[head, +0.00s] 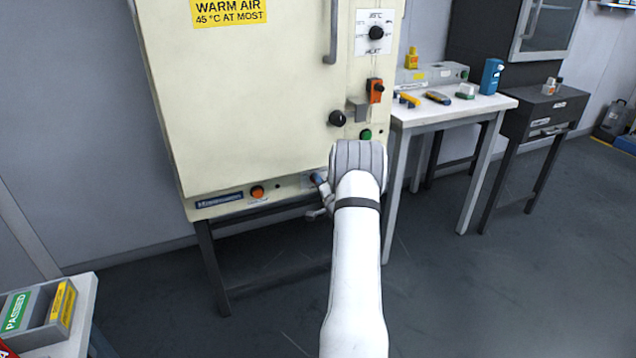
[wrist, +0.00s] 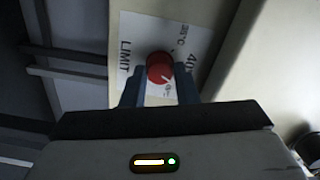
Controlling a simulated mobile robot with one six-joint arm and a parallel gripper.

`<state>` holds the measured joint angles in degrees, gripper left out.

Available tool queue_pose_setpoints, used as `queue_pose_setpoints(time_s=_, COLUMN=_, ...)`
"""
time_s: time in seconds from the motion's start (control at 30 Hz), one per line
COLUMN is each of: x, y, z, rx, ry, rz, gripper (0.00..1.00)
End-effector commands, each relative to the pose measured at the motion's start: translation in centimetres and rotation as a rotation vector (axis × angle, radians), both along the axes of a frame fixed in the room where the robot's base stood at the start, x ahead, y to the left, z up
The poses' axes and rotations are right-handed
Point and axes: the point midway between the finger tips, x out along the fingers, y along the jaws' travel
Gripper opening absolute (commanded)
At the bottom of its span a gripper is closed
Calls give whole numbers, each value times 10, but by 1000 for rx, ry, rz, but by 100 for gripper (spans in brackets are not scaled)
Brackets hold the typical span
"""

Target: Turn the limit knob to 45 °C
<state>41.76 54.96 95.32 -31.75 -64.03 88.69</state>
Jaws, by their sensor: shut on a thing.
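The limit knob (wrist: 160,66) is a round red knob on a white plate (wrist: 134,32) in the wrist view. The plate reads LIMIT on one side, with temperature figures, one of them 40, on the other; it appears turned in this view. A small pale mark shows low on the knob, but its exact setting is unreadable. My gripper (wrist: 160,82) is shut on the knob, one finger on each side. In the head view my gripper (head: 318,192) is at the lower front of the cream warm-air cabinet (head: 260,110), and the knob is hidden there.
A white table (head: 440,113) with tools stands right. Open floor lies in front.

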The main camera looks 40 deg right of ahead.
Motion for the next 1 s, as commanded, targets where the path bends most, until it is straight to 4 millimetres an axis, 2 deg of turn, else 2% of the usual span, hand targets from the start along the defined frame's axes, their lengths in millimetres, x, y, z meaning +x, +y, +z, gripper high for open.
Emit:
queue_pose_setpoints(time_s=0.5, x=3, y=2, z=4, rx=405, ry=-103, rz=7, gripper=4)
queue_pose_setpoints(time_s=1.0, x=3, y=2, z=3, rx=542, ry=-137, rz=8, gripper=4)
